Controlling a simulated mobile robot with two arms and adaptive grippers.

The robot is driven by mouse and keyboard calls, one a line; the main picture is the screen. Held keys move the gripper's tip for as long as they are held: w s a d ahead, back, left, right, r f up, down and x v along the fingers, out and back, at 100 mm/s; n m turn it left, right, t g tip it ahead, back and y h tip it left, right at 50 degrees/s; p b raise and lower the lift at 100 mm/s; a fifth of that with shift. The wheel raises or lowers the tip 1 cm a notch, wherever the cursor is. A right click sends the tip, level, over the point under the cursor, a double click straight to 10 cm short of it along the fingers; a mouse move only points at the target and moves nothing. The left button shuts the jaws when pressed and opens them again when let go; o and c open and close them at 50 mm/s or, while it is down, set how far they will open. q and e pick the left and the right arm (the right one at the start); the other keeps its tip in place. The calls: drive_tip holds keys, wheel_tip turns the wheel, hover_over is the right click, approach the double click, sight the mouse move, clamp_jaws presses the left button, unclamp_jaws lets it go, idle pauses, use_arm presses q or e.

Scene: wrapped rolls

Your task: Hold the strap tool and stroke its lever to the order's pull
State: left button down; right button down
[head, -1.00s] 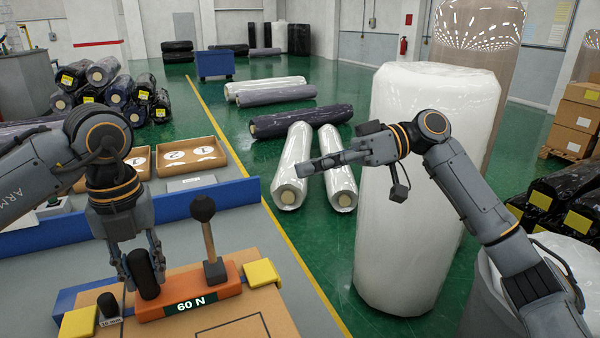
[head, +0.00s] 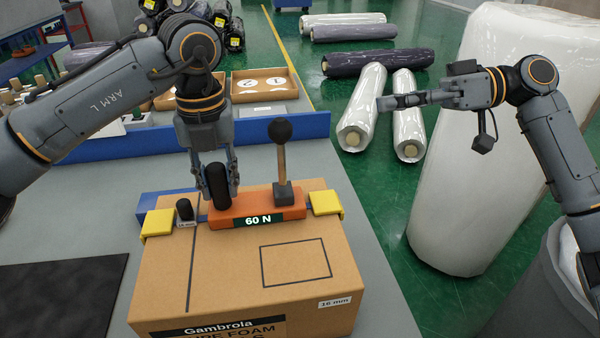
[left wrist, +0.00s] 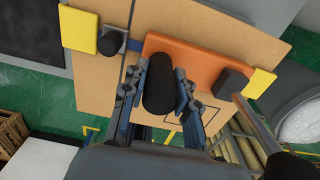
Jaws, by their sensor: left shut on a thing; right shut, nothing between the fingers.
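The orange strap tool (head: 234,220) lies on top of a cardboard box (head: 170,285), and its display reads 60 N. My left gripper (head: 218,190) is shut on the tool's upright black grip (head: 219,182); the left wrist view shows the fingers on both sides of this grip (left wrist: 160,88). The lever (head: 281,160), a wooden shaft with a black ball, stands upright at the tool's right end. A small black knob (head: 184,209) with a label is left of the tool. My right gripper (head: 388,103) is shut and empty, well right of the lever, over the floor.
Yellow corner pieces (head: 326,203) sit at both ends of the tool on the box edges. A black mat (head: 60,295) lies on the grey table at left. Numbered trays (head: 262,86) stand behind a blue rail (head: 110,149). A tall white wrapped roll (head: 470,150) stands at right.

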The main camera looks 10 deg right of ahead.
idle(0.9)
drive_tip(key=a+r+h, duration=0.4)
drive_tip(key=a+h, duration=0.1)
drive_tip(key=a, duration=0.2)
drive_tip(key=a+r+h, duration=0.4)
drive_tip(key=a+h, duration=0.1)
drive_tip(key=a, duration=0.3)
drive_tip(key=shift+s+r+n, duration=0.15)
drive_tip(key=shift+r+n, duration=0.05)
drive_tip(key=shift+n, duration=0.2)
drive_tip(key=shift+a, duration=0.1)
hover_over(281, 155)
drive_tip(key=w+a, duration=0.2)
wheel_tip(281, 155, down, 9)
drive_tip(key=shift+d+r, duration=0.1)
drive_tip(key=shift+d+g, duration=0.2)
drive_tip(key=shift+g, duration=0.1)
